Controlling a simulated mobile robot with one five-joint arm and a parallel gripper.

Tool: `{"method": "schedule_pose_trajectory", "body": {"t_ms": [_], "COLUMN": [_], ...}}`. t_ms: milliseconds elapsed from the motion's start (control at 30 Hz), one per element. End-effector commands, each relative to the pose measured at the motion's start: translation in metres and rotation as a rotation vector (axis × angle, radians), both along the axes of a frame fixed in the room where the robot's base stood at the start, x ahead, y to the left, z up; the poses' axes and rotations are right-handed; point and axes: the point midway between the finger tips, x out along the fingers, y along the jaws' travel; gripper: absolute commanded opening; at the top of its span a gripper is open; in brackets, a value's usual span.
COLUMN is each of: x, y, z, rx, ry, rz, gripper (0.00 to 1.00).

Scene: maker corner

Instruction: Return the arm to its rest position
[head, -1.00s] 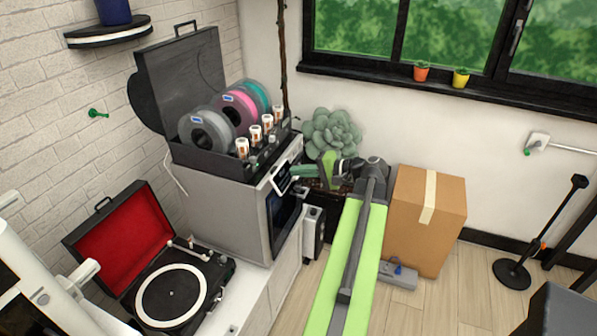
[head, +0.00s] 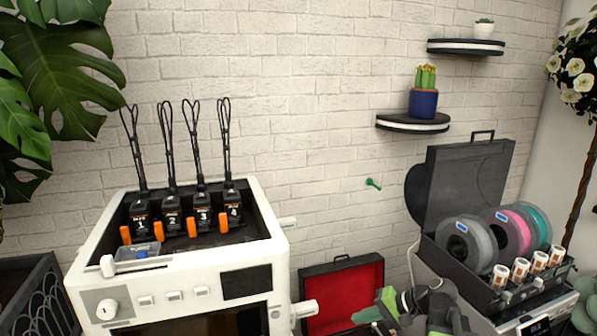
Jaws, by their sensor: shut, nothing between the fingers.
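My arm shows at the bottom of the head view, right of centre, as grey and green links cut off by the lower edge. My gripper (head: 368,315) is at its left end, a green tip in front of the open record player case (head: 343,284) with its red lining. The gripper is shut and holds nothing. Most of the arm is below the picture.
A white machine (head: 178,260) with several numbered black units stands at left. A grey-black case with filament spools (head: 462,246) stands at right. Shelves with a cactus (head: 425,90) and small pot (head: 484,28) are on the brick wall. A green hook (head: 373,184) sticks out.

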Motion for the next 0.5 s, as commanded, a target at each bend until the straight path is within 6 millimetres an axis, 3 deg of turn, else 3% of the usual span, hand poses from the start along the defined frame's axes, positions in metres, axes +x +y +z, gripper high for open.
{"method": "schedule_pose_trajectory", "body": {"t_ms": [33,100,200,267,367,500], "x": [-0.006,-0.017,-0.035,-0.047,-0.06,-0.066], "y": [0.037,0.074,0.111,0.122,0.112,0.067], "z": [-0.011,-0.028,-0.05,-0.062,-0.078,-0.086], "rx": [-0.062,-0.162,-0.319,-0.428,-0.614,-0.793], "ry": [0.024,0.056,0.092,0.11,0.14,0.186], "rz": [0.079,0.174,0.293,0.355,0.411,0.404], "gripper": [0.0,0.0,0.0,0.0,0.0,0.0]}}
